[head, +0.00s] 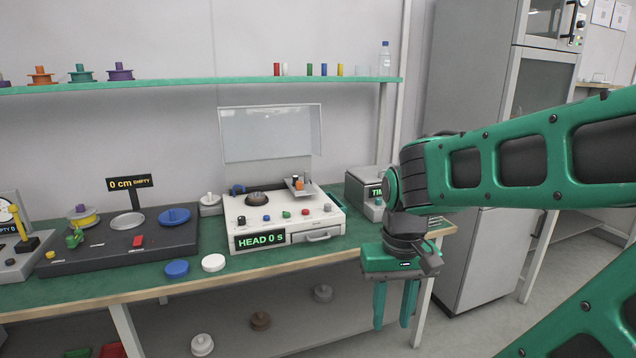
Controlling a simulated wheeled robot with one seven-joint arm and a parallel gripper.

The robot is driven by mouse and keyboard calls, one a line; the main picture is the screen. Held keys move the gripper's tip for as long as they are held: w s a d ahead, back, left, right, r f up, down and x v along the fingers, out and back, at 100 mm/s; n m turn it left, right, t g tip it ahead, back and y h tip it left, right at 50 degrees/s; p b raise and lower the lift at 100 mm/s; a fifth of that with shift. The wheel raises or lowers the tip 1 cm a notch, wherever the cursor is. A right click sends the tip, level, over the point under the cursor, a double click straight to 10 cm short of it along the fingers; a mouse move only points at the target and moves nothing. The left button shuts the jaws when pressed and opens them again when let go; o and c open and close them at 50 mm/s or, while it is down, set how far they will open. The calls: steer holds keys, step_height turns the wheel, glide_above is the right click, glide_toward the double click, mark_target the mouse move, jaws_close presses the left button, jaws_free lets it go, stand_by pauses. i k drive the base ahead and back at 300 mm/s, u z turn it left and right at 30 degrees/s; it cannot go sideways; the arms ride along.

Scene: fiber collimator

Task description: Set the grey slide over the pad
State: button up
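A small grey plate (303,190), which looks like the grey slide, sits at the back right of a white machine (284,236) with its clear lid raised. A small orange piece (299,184) is at this plate. A dark round pad (257,198) sits on the machine's top, left of the plate and apart from it. My gripper (393,324) hangs to the right of the machine, in front of the bench edge, pointing down. Its two green fingers are apart with nothing between them.
Blue (176,268) and white (213,262) discs lie in front left. The raised lid (270,133) stands behind the pad.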

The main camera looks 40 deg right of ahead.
mark_target(308, 189)
steer(key=u, duration=0.2)
steer(key=k, duration=0.15)
steer(key=z, duration=0.6)
steer(key=i, duration=1.8)
steer(key=u, duration=0.35)
